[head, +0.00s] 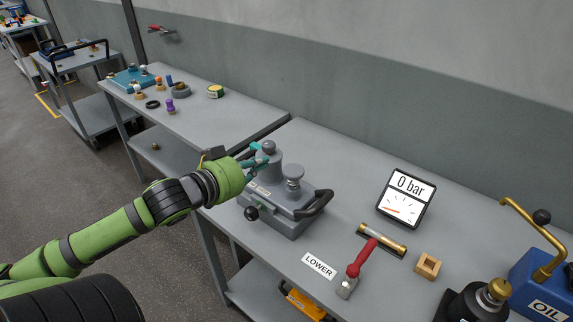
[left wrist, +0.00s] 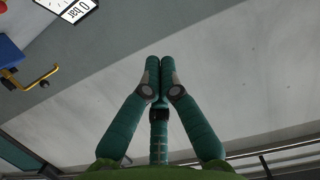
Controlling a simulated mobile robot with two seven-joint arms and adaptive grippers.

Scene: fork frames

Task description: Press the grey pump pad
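The grey pump (head: 283,218) stands on the near bench, with a black carrying handle on its right and a dark ball knob at its front. A round grey pad (head: 294,171) sits on a short stem on its top. Behind and left of the pad is a taller grey cylinder (head: 268,169) with a dark knob. My left gripper (head: 264,157) is beside the taller cylinder, its teal fingers partly in front of it; I cannot tell whether they touch. In the left wrist view, its fingertips (left wrist: 160,66) are together with nothing seen between them. My right gripper is out of view.
A gauge screen (head: 405,199) reads 0 bar. A red-handled lever (head: 361,258), a LOWER label (head: 319,265), a brass tube (head: 382,241), a wooden block (head: 427,266) and a blue OIL can (head: 543,286) are to the right. Another bench (head: 205,118) with small parts stands behind.

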